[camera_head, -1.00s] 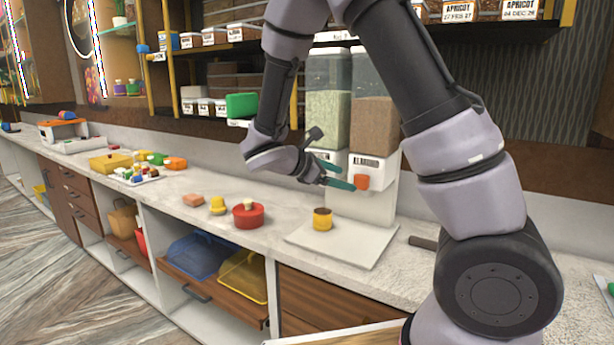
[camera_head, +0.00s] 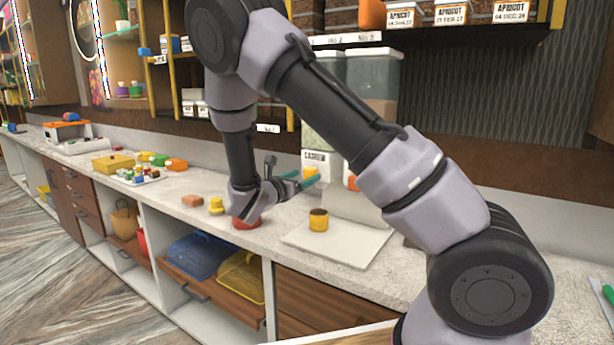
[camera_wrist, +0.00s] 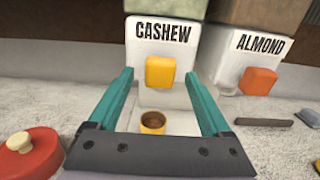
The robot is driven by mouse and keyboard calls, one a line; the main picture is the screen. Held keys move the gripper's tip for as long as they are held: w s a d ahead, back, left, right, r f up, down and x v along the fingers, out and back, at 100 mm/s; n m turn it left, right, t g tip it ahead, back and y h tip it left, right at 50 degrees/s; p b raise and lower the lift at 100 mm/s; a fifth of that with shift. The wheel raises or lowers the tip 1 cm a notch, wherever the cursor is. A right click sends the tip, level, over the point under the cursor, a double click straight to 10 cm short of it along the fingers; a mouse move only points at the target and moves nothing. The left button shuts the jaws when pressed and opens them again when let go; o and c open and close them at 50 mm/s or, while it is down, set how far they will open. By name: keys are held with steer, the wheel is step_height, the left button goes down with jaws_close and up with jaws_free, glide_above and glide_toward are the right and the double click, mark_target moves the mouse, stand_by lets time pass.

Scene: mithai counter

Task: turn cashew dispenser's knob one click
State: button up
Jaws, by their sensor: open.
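The cashew dispenser shows its white front labelled CASHEW (camera_wrist: 163,32) straight ahead in the wrist view, with a yellow knob (camera_wrist: 160,71) below the label. In the head view its label (camera_head: 315,157) and knob (camera_head: 311,173) show just behind my fingers. My gripper (camera_wrist: 158,80) is open, its teal fingers reaching forward on either side of the knob in the picture. I cannot tell whether the fingertips are level with the knob in depth; no contact shows. In the head view my gripper (camera_head: 303,179) is in front of the dispenser. A yellow cup with brown contents (camera_wrist: 153,122) stands below the knob.
The almond dispenser (camera_wrist: 262,45) with its orange knob (camera_wrist: 258,81) is close on the right. A red lidded pot (camera_wrist: 28,160) is at lower left. A dark bar (camera_wrist: 262,122) lies on the counter at right. The white base plate (camera_head: 350,247) is mostly clear.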

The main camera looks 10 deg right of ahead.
steer(key=shift+x, duration=1.2)
jaws_close()
steer(key=shift+m, duration=0.3)
steer(key=m, duration=0.4)
steer(key=shift+s, duration=0.1)
steer(key=m, duration=0.4)
steer(key=shift+d+f+m, duration=0.1)
steer(key=shift+m, duration=0.3)
steer(key=m, duration=0.4)
steer(key=shift+s+f, duration=0.1)
steer(key=shift+m, duration=2.1)
